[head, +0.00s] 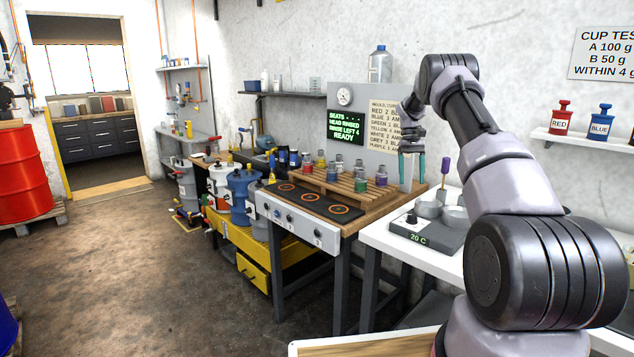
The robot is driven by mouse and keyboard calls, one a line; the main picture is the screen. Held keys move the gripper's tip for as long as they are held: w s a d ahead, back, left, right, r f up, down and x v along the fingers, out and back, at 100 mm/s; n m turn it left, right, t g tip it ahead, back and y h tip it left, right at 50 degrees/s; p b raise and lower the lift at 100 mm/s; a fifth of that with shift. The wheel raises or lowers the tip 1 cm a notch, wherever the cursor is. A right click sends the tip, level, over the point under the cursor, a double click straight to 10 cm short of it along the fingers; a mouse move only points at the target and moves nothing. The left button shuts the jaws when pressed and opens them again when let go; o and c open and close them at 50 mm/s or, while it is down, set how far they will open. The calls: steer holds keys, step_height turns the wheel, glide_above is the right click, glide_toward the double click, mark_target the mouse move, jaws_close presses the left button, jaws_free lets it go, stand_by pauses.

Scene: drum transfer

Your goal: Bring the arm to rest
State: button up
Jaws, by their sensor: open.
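My gripper (412,168) hangs at the end of my raised, bent arm, to the right of the wooden rack on the workbench. Its two teal-tipped fingers point down and stand apart. I see nothing held between them. A pale upright panel or block stands directly behind the fingers; I cannot tell whether they touch it. My arm's dark and pale links fill the right side of the view.
A wooden rack (345,188) holds several small coloured jars. A scale (425,240) with metal cups stands on the white table (385,238). A wall shelf (590,142) carries a red and a blue bottle. Red drum (20,175) stands left. The floor (150,270) is clear.

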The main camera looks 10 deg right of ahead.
steer(key=s+a+r+t, duration=0.25)
steer(key=s+r, duration=0.25)
steer(key=r, duration=0.3)
steer(key=s+a+r+t, duration=0.1)
steer(key=s+a+r, duration=0.35)
steer(key=r, duration=0.45)
steer(key=s+a+r+t, duration=0.2)
steer(key=s+a+r, duration=0.1)
steer(key=s+r, duration=0.4)
steer(key=s+a+m+t, duration=0.1)
steer(key=s+a+t, duration=0.2)
steer(key=s, duration=0.9)
steer(key=s+a+r+m+t+y, duration=0.1)
steer(key=s+a, duration=0.4)
steer(key=s, duration=0.8)
steer(key=shift+a+r+m+t+y, duration=0.3)
steer(key=shift+m+t, duration=0.2)
steer(key=shift+t, duration=0.45)
